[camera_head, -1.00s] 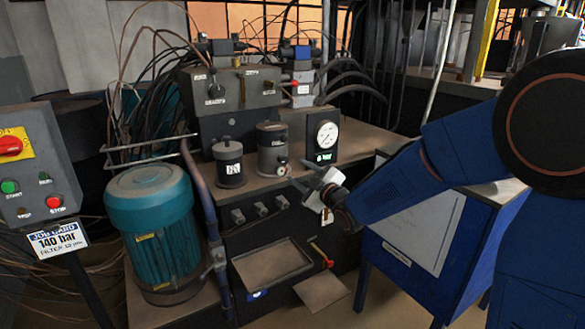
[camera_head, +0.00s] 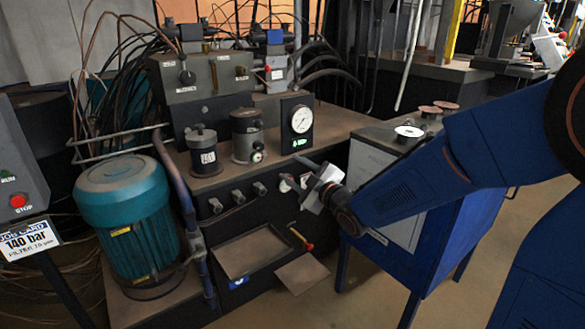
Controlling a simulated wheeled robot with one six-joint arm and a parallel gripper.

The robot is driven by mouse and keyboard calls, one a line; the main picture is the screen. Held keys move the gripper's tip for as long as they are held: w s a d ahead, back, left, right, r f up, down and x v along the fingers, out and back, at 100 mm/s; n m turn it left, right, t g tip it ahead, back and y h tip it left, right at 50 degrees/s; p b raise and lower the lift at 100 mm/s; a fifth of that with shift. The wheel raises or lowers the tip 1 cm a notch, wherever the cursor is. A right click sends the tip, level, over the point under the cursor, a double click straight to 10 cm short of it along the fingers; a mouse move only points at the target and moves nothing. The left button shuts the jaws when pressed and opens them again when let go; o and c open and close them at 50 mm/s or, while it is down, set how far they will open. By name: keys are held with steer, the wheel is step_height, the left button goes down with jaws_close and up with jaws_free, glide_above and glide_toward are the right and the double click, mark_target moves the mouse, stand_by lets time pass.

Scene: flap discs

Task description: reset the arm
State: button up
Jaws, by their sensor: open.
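My arm is blue and reaches in from the right edge. My gripper (camera_head: 304,180) is at its end, pale grey, in front of the hydraulic unit's front edge and below the pressure gauge (camera_head: 301,119). Its fingers point left and stand apart, with nothing seen between them.
A blue cabinet (camera_head: 436,246) stands under my forearm, with several flap discs (camera_head: 409,131) on its top. A teal motor (camera_head: 124,215) and a control box (camera_head: 17,165) are at left. An open tray (camera_head: 249,256) sits low in front. Floor is clear at lower right.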

steer(key=s+d+f+m+g+h, duration=0.1)
steer(key=s+d+m+g+h, duration=0.1)
steer(key=s+d+m+h, duration=0.5)
steer(key=s+d+f+m+g+h, duration=0.15)
steer(key=s+d, duration=0.25)
steer(key=d, duration=0.8)
steer(key=s+d+f+m+g, duration=0.1)
steer(key=s+d+m+g, duration=0.1)
steer(key=s, duration=0.6)
steer(key=s+d+f+m+g+h, duration=0.1)
steer(key=s+d+m+g, duration=0.1)
steer(key=s, duration=0.7)
steer(key=s+d+f+m+g, duration=0.2)
steer(key=s+m, duration=0.1)
steer(key=s, duration=0.5)
steer(key=shift+s+d+g, duration=0.25)
steer(key=shift+s+g, duration=0.05)
steer(key=shift+g, duration=0.05)
steer(key=shift+m+h, duration=0.25)
steer(key=shift+c, duration=0.3)
